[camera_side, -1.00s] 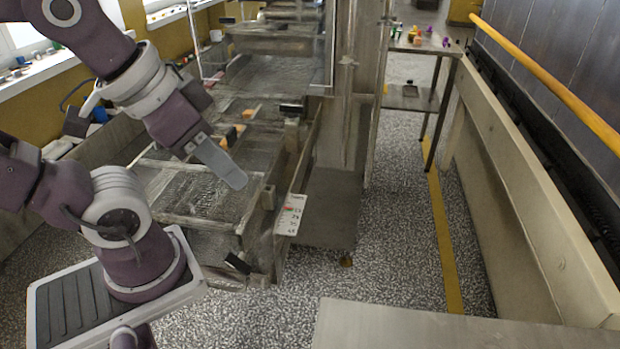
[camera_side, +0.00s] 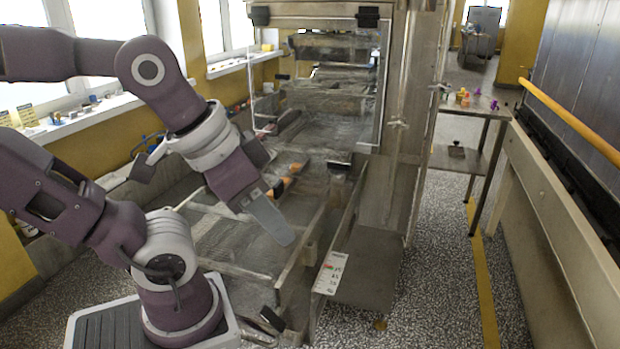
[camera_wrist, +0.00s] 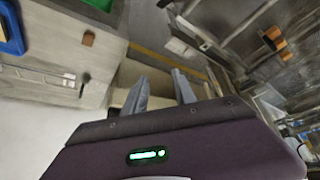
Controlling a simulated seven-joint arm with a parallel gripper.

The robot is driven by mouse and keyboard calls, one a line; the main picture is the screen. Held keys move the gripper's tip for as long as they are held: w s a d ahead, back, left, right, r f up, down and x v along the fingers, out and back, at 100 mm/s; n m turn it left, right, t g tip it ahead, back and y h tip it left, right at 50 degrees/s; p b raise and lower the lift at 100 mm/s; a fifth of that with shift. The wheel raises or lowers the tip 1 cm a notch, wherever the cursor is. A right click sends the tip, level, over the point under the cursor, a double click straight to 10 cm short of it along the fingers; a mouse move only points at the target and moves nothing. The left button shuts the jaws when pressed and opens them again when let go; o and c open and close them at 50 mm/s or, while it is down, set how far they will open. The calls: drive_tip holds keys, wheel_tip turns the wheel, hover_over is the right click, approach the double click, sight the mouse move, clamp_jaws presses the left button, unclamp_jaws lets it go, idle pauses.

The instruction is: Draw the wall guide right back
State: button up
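A long upright metal rail (camera_side: 306,238), which looks like the wall guide, runs along the right side of the mesh bed (camera_side: 235,245). I cannot be sure which rail is the guide. My gripper (camera_side: 287,238) hangs over the mesh bed, left of the rail, with nothing visible in it. In the wrist view my gripper (camera_wrist: 162,84) shows two grey fingers spread apart and empty. Orange-and-dark pieces (camera_side: 290,180) lie farther back on the bed, and some show in the wrist view (camera_wrist: 273,38). The guide's far end is not clear.
A clear panel (camera_side: 335,95) hangs over the far bed. A numbered label plate (camera_side: 331,272) is on the near right side. A black knob (camera_side: 271,318) sits at the front. A small table (camera_side: 470,112) with coloured items stands at the back right. Speckled floor lies between.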

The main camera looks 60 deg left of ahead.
idle(0.4)
drive_tip(key=n+g, duration=0.6)
drive_tip(key=n, duration=0.3)
hover_over(278, 183)
wheel_tip(278, 183, down, 7)
drive_tip(key=shift+f, duration=0.15)
wheel_tip(278, 183, down, 7)
drive_tip(key=shift+r, duration=0.15)
drive_tip(key=shift+f, duration=0.25)
clamp_jaws()
